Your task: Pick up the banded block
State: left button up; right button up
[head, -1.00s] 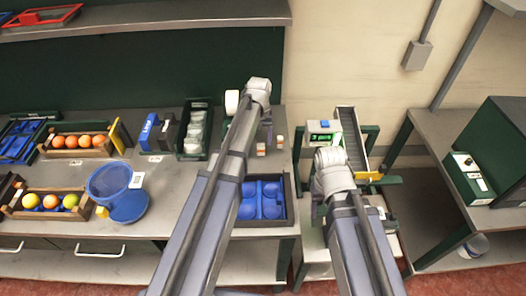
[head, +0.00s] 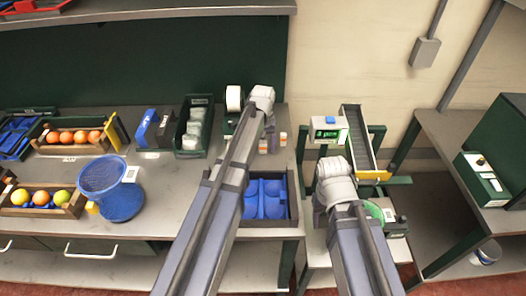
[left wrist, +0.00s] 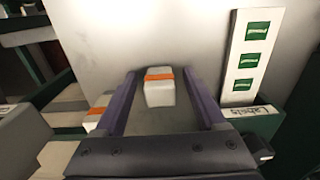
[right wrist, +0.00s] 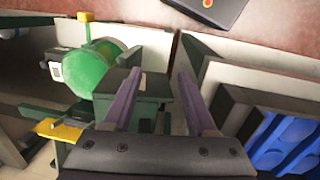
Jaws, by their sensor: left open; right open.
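In the left wrist view, a white block with an orange band (left wrist: 159,87) stands between my left gripper's fingers, apart from both. My left gripper (left wrist: 159,76) is open and empty. A second orange-banded white block (left wrist: 100,104) shows partly behind the left finger. In the head view, small banded blocks (head: 283,139) show just right of my left wrist, which hides my left fingertips. My right gripper (right wrist: 158,74) is open and empty, over the side stand with the green round part (right wrist: 92,72).
A blue compartment tray (head: 264,198) lies in front of the blocks. A white label panel with green marks (left wrist: 245,55) stands close to the right of my left gripper. A dark bin (head: 193,128) is to the left. A conveyor (head: 358,138) stands to the right.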

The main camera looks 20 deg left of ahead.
pick_arm(q)
jog(key=shift+r, duration=0.1)
grip_shut()
dwell(0.4)
